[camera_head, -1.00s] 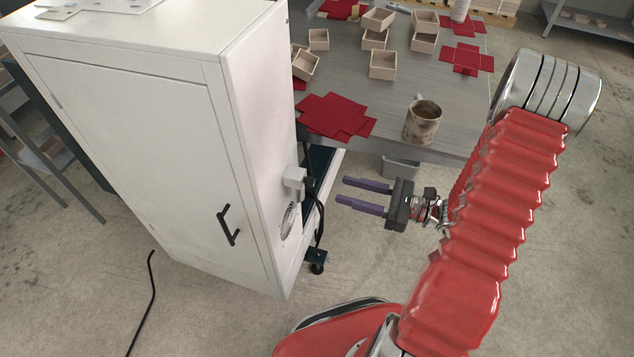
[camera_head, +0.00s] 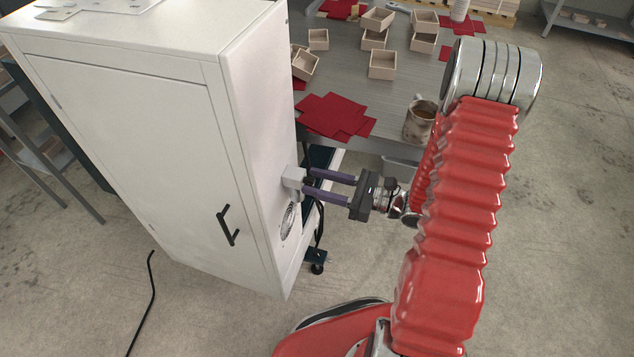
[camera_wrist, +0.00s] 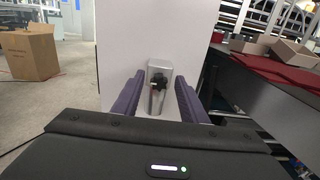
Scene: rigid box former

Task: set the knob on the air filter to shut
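The air filter (camera_head: 292,178) is a small light grey unit on the right side wall of the white cabinet (camera_head: 258,130). In the wrist view the filter (camera_wrist: 154,67) shows a silver body with a dark knob (camera_wrist: 160,80) on its front. My gripper (camera_head: 306,181) is open, its two purple fingers pointing left at the filter with their tips close to it. In the wrist view the fingers stand left and right of the knob with gaps on both sides. The knob's setting cannot be read, and in the head view the fingers partly cover it.
The grey table (camera_head: 390,92) behind holds red flat blanks (camera_head: 335,115), several pale boxes (camera_head: 382,65) and a mug (camera_head: 419,122) close to my arm. A cardboard box (camera_wrist: 29,52) stands on the floor. The cabinet's black handle (camera_head: 228,226) is on its front.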

